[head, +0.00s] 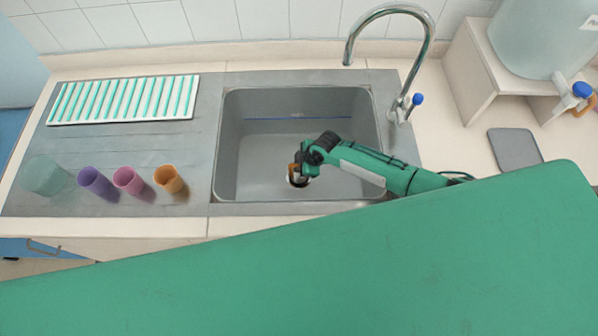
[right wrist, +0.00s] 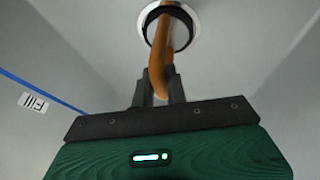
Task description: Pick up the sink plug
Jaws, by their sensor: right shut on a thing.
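The sink plug shows as an orange-brown upright piece (right wrist: 162,70) in the right wrist view, in front of the drain (right wrist: 146,28) with its pale metal ring and dark inside. I cannot tell whether the plug's lower end is still in the drain. My right gripper (right wrist: 160,92) is shut on the orange-brown piece, with one dark finger on each side. In the head view my right gripper (head: 303,166) is down in the grey sink, and a bit of the orange plug (head: 292,170) shows beside it, over the drain. My left gripper is not in view.
The sink walls (head: 232,150) surround my right gripper. A chrome tap (head: 428,50) arches over the back right corner. Purple (head: 97,183), pink (head: 128,181) and orange (head: 170,180) cups and a pale green bowl (head: 47,177) stand left, below a striped rack (head: 125,98).

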